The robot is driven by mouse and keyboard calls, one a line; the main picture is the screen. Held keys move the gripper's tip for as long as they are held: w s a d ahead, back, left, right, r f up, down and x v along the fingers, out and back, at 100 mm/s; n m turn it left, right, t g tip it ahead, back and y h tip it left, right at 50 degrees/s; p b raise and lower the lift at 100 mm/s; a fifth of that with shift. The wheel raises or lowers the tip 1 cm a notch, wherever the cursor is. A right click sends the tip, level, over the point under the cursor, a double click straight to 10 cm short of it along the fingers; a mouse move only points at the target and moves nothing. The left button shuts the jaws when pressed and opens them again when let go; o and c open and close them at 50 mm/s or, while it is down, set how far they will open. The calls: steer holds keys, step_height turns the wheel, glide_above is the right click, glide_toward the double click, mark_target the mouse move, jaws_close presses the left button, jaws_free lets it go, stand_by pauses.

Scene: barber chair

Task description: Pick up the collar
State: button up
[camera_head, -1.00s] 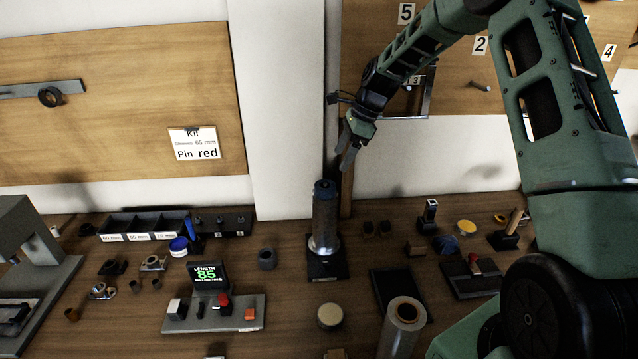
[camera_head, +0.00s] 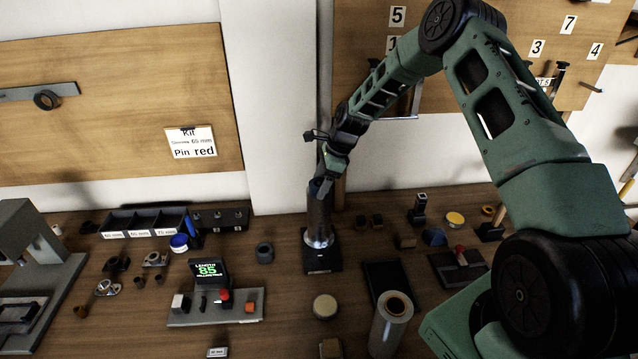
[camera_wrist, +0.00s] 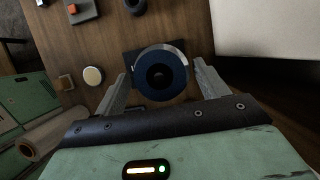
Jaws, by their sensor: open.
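My gripper (camera_head: 322,188) is at the top of the cylinder. In the wrist view the open fingers (camera_wrist: 161,80) stand on either side of the top, holding nothing. A short dark hollow ring (camera_head: 265,252) stands on the table to the left. Which ring is the collar, I cannot tell.
Left of the cylinder stand a length gauge reading 85 (camera_head: 208,270) and a compartment tray (camera_head: 145,221). A clear film roll (camera_head: 391,322), a round pale lid (camera_head: 325,306) and a dark flat tray (camera_head: 388,282) lie in front. A wall pillar (camera_head: 272,110) rises behind.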

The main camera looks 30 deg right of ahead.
steer(key=c, duration=1.1)
step_height(320, 180, up, 10)
steer(key=b, duration=0.4)
